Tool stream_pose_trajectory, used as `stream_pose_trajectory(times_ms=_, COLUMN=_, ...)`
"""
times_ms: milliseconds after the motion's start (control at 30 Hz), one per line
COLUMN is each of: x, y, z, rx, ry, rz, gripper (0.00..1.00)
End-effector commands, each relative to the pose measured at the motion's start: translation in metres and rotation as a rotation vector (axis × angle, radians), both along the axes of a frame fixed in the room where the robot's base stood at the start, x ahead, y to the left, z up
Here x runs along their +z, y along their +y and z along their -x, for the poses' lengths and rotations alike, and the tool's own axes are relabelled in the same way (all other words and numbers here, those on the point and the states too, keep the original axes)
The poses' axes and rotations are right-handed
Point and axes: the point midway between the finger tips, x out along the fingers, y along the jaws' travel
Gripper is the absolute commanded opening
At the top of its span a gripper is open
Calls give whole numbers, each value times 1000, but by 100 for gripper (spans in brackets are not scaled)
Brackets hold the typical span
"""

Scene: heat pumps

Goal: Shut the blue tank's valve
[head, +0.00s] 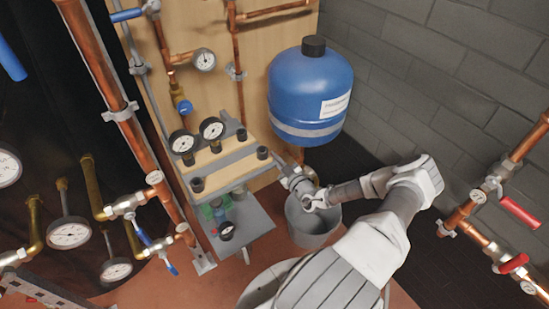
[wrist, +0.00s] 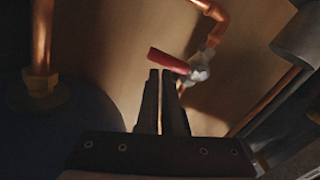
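The blue tank (head: 310,95) with a black cap hangs in front of the wooden panel in the head view. Its dark blue side (wrist: 65,140) fills the lower left of the wrist view. A valve with a red lever handle (wrist: 169,61) sits on a copper pipe in the wrist view, the handle pointing left from a metal body (wrist: 199,74). My gripper (wrist: 166,76) points at it, with the fingers close together and the tips just below the handle; contact cannot be told. In the head view my gripper (head: 288,169) is below the tank, its fingers unclear. The red handle is hidden there.
A grey bucket (head: 313,222) stands below my wrist. A grey manifold with gauges (head: 212,129) is just left of my gripper. A copper pipe with a brass fitting (wrist: 45,90) rises at left in the wrist view. Other red-handled valves (head: 520,212) are at far right.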

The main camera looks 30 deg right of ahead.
Motion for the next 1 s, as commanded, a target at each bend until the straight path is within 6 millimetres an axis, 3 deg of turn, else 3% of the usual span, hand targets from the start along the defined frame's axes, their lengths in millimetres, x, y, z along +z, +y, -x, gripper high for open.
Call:
stream_pose_trajectory(times_ms=167, x=3, y=-2, z=9, rx=-4, ry=-1, rz=2, gripper=0)
stream_pose_trajectory(times_ms=500, x=7, y=-2, z=78, rx=-3, ry=0, rz=-1, gripper=0)
stream_pose_trajectory(times_ms=700, x=7, y=-3, z=109, rx=-2, ry=-1, rz=0, gripper=0)
stream_pose_trajectory(times_ms=1000, x=6, y=-2, z=121, rx=-1, ry=-1, rz=0, gripper=0)
